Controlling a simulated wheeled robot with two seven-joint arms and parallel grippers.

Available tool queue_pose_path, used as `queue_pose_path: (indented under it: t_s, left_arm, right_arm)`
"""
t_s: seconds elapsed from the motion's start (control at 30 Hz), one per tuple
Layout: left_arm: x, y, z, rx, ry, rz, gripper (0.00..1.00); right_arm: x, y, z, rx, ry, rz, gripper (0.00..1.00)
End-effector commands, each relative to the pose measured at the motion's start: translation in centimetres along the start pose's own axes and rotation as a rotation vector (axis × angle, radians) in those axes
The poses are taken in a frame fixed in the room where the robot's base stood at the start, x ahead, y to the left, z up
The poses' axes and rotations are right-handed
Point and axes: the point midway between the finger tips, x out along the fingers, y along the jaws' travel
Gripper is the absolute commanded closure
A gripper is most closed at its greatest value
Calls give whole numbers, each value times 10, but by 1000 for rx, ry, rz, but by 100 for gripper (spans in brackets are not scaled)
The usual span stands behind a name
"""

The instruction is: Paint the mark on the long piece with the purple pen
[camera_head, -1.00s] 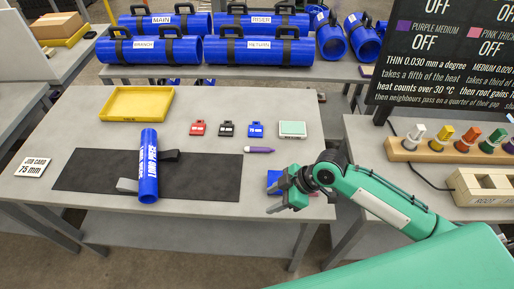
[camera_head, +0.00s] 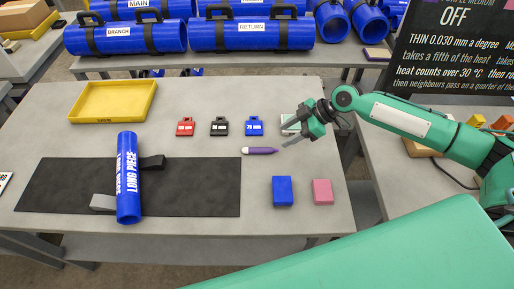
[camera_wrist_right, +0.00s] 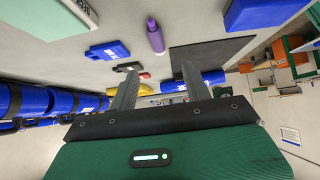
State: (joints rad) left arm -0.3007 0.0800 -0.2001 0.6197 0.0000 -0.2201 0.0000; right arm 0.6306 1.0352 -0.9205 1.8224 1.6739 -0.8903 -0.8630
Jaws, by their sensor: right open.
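The purple pen (camera_head: 260,151) lies on the grey table, its white-ended body pointing left-right. It also shows in the right wrist view (camera_wrist_right: 156,38), ahead of the fingers. My right gripper (camera_head: 288,134) is open and empty, just right of the pen and above the table, apart from it. Its two fingers show in the right wrist view (camera_wrist_right: 158,88) with nothing between them. The blue long piece (camera_head: 128,185) lies across the black mat (camera_head: 190,190), labelled LONG PIECE. I cannot make out a mark on it. My left gripper is out of view.
Red (camera_head: 185,127), black (camera_head: 219,127) and blue (camera_head: 255,126) tags sit behind the pen. A pale green-topped box (camera_head: 290,123) is partly behind my gripper. Blue (camera_head: 283,191) and pink (camera_head: 322,192) blocks stand at front right. A yellow tray (camera_head: 113,101) is at back left.

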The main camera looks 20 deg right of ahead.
Motion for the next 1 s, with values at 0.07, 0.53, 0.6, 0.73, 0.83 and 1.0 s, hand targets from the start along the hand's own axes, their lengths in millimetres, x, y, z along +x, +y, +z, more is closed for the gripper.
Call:
queue_pose_path:
  t_s: [0.07,0.53,0.6,0.73,0.83,1.0]
  left_arm:
    - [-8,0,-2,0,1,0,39]
    - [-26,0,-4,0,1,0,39]
    - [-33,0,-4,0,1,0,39]
    - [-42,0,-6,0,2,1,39]
    - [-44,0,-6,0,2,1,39]
    - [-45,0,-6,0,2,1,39]
  right_arm:
    - [16,0,-4,1,2,-2,51]
    - [66,0,-5,2,1,-2,51]
    - [75,1,-6,1,0,-3,51]
    - [93,2,-7,1,1,-2,51]
    - [104,2,-5,1,-1,-2,51]
    - [110,2,-3,0,-1,1,51]
